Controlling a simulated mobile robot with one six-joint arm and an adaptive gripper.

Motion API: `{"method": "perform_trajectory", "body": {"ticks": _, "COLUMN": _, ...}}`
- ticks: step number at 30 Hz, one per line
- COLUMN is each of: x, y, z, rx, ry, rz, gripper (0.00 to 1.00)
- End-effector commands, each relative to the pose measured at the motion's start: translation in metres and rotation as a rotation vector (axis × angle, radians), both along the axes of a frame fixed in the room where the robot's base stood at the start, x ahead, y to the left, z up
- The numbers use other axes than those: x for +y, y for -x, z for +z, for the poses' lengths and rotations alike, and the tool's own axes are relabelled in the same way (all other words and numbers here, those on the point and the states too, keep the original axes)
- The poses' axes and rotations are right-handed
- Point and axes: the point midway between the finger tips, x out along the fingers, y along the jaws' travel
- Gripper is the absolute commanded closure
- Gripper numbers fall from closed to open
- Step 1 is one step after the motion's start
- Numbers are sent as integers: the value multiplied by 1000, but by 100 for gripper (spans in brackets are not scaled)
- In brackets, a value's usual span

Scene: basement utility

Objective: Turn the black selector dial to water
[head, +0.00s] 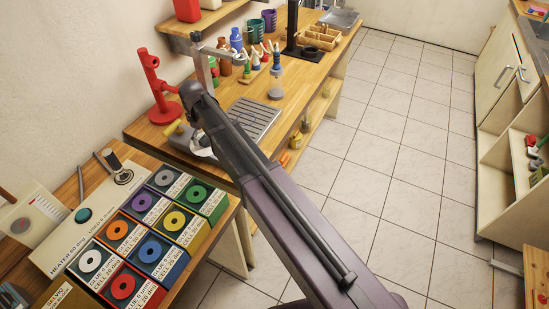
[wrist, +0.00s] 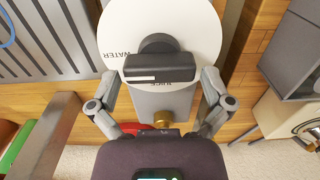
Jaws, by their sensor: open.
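In the wrist view the black selector dial (wrist: 172,68) sits on a round white plate (wrist: 203,25). The word WATER (wrist: 118,53) is at the plate's left, and JUICE (wrist: 161,86) is below the dial, partly hidden by it. The dial's bar lies nearly level, and its white line points left, a little below WATER. My gripper (wrist: 160,76) is open, with one finger on each side of the dial and gaps showing between. In the head view my arm hides most of the dial area.
A brass knob (wrist: 162,118) sits below the plate. A slatted metal grate (head: 252,118) lies beside the device on the wooden bench. A red stand (head: 160,92) is close on the left. Several coloured boxes (head: 165,222) stand in front. The tiled floor on the right is clear.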

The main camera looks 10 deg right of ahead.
Motion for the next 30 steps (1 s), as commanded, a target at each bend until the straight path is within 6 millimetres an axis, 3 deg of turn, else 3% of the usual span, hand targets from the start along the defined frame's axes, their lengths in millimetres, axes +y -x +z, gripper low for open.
{"method": "perform_trajectory", "body": {"ticks": 30, "x": 1, "y": 2, "z": 0, "rx": 0, "ry": 0, "rz": 578, "gripper": 0}}
